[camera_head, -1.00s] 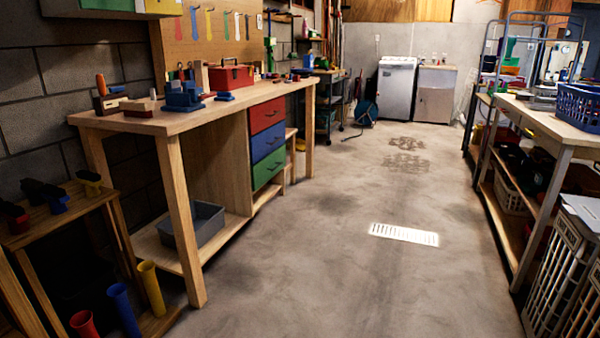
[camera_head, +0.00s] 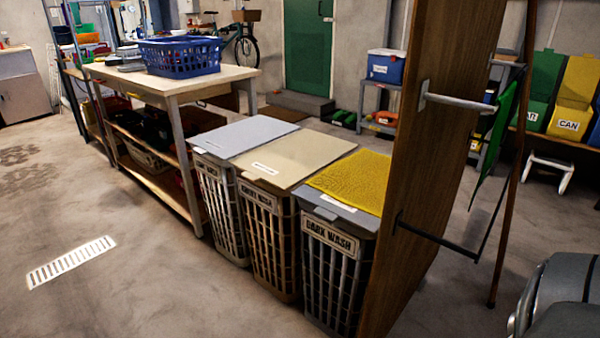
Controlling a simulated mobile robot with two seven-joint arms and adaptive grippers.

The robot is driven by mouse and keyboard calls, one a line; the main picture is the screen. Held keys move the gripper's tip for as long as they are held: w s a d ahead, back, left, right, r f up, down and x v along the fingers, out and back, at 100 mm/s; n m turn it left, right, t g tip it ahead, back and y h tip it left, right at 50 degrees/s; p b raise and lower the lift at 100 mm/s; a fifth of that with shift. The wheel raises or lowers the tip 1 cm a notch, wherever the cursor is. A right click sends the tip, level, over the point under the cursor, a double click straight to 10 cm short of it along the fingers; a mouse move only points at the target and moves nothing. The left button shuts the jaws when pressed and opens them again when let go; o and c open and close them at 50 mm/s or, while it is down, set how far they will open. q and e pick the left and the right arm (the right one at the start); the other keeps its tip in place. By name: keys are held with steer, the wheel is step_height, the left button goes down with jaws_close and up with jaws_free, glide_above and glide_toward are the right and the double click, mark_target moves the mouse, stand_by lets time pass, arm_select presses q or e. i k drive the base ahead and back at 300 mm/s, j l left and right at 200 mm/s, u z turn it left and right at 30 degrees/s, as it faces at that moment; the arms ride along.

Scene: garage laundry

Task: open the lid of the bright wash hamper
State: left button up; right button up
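Three lidded slatted hampers stand in a row, with all lids closed. The middle hamper (camera_head: 268,238) has a beige lid (camera_head: 296,157) and a front label whose last word reads WASH; its first word is blurred, so I cannot read for sure that it is the bright one. The left hamper (camera_head: 221,211) has a light grey lid (camera_head: 245,135) and a small blurred label. The right hamper (camera_head: 328,276) is labelled DARK WASH, and a yellow cloth (camera_head: 355,178) lies on its grey lid.
A workbench (camera_head: 180,84) with a blue basket (camera_head: 182,56) stands behind the hampers to the left. A tall wooden panel (camera_head: 440,130) rises close beside the right hamper. The floor left and in front of the hampers, around the drain grate (camera_head: 71,262), is clear.

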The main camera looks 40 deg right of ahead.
mark_target(283, 162)
steer(key=i+j+z, duration=0.1)
steer(key=z, duration=0.35)
steer(key=i+j+z, duration=0.25)
steer(key=z, duration=0.2)
steer(key=i+j+z, duration=0.2)
steer(key=z, duration=0.25)
steer(key=j, duration=0.1)
